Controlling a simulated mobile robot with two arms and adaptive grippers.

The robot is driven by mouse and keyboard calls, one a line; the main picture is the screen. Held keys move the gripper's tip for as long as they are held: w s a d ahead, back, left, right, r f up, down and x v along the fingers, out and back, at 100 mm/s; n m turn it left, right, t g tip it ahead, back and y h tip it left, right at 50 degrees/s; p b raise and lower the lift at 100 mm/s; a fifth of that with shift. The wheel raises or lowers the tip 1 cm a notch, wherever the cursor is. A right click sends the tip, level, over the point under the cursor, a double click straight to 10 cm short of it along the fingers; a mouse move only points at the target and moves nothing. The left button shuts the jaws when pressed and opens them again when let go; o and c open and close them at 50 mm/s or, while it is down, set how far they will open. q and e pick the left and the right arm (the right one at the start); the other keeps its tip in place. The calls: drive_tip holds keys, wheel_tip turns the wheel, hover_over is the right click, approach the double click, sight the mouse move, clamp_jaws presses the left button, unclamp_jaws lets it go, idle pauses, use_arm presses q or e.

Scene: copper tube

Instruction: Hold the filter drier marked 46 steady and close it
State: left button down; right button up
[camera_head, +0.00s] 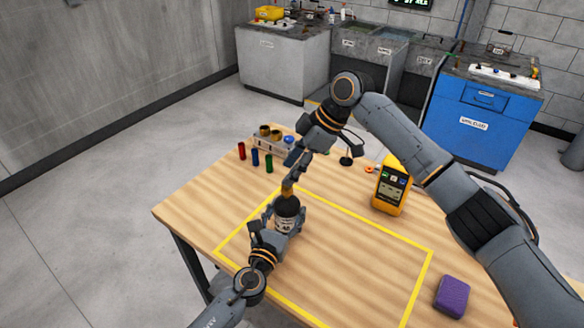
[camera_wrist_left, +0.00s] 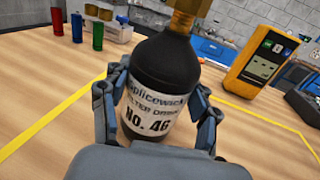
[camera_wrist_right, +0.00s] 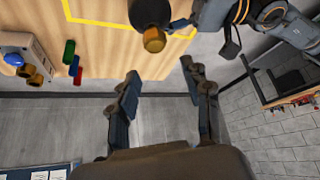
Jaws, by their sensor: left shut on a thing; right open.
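The filter drier marked 46 (camera_wrist_left: 160,85) is a black bottle with a white label, held upright within the yellow outline on the table. My left gripper (camera_head: 284,218) is shut around its body, with a finger on each side of the label. A brass-coloured piece (camera_wrist_left: 186,12) is at the drier's neck; whether it is a loose cap or a fitting I cannot tell. My right gripper (camera_head: 295,162) is open and empty, beyond and above the drier's top. In the right wrist view the drier's brass end (camera_wrist_right: 154,40) shows just past its open fingers, apart from them.
A pale rack (camera_head: 262,143) with brass and blue pieces stands at the table's back left, beside red, blue and green cylinders (camera_head: 255,158). A yellow meter (camera_head: 390,187) and a purple block (camera_head: 452,296) are to the right. The outlined area right of the drier is clear.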

drive_tip(key=n, duration=0.2)
drive_tip(key=a+n+h, duration=0.1)
drive_tip(key=n, duration=0.1)
drive_tip(key=shift+r+n, duration=0.1)
drive_tip(key=shift+n, duration=0.2)
drive_tip(key=n, duration=0.2)
drive_tip(key=n+h, duration=0.1)
drive_tip(key=n, duration=0.1)
drive_tip(key=n+h, duration=0.1)
drive_tip(key=n, duration=0.1)
drive_tip(key=shift+a+r, duration=0.25)
drive_tip(key=shift+r, duration=0.05)
drive_tip(key=n, duration=0.2)
drive_tip(key=r+n+h, duration=0.1)
drive_tip(key=n, duration=0.2)
drive_tip(key=shift+h, duration=0.3)
drive_tip(key=n, duration=0.2)
drive_tip(key=r+n+h, duration=0.1)
drive_tip(key=n, duration=0.1)
drive_tip(key=shift+d+r+n, duration=0.1)
drive_tip(key=shift+d+n, duration=0.05)
drive_tip(key=shift+n, duration=0.15)
hover_over(287, 210)
drive_tip(key=w, duration=0.3)
drive_tip(key=shift+s+f, duration=0.15)
drive_tip(key=shift+f, duration=3.85)
